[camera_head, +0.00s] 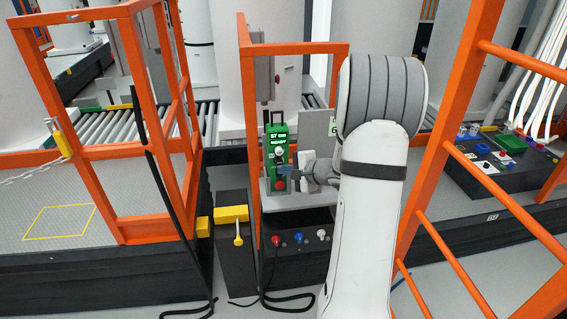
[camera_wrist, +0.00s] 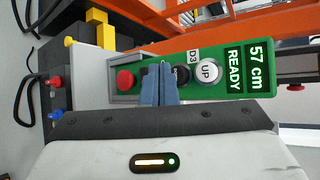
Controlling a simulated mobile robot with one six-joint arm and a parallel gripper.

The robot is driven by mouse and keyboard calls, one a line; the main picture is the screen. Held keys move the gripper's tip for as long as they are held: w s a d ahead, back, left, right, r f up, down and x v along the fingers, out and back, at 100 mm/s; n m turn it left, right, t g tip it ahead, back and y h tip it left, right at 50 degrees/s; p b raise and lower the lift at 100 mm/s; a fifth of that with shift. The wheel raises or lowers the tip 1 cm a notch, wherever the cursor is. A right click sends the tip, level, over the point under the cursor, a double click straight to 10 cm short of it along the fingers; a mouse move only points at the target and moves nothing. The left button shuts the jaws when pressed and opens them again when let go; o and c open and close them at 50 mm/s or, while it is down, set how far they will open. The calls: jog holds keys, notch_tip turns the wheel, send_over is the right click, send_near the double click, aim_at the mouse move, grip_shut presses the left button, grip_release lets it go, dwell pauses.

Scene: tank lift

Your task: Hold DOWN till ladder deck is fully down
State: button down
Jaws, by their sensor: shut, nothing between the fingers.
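A green control box (camera_wrist: 216,72) carries a red button (camera_wrist: 125,80), a black button (camera_wrist: 182,73), a white UP button (camera_wrist: 208,72) and a display (camera_wrist: 245,68) reading "57 cm READY". The control box also shows in the head view (camera_head: 277,141). My gripper (camera_wrist: 160,68) is shut with nothing in it. Its blue fingertips lie over the panel between the red and black buttons, partly covering the black one. Whether they touch it I cannot tell. In the head view my gripper (camera_head: 284,171) is at the box's lower part. Which platform is the ladder deck I cannot tell.
Orange rails (camera_head: 130,120) enclose a grey platform (camera_head: 120,195) at left. An orange frame with rungs (camera_head: 500,190) stands close at right. A yellow-handled lever (camera_head: 238,230) and red, blue and white knobs (camera_head: 298,238) sit low near the box. Black cables lie on the floor.

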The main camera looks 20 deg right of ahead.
jog(key=shift+w+d+b, duration=0.1)
jog(key=shift+w+b, duration=0.4)
jog(key=shift+w, duration=0.05)
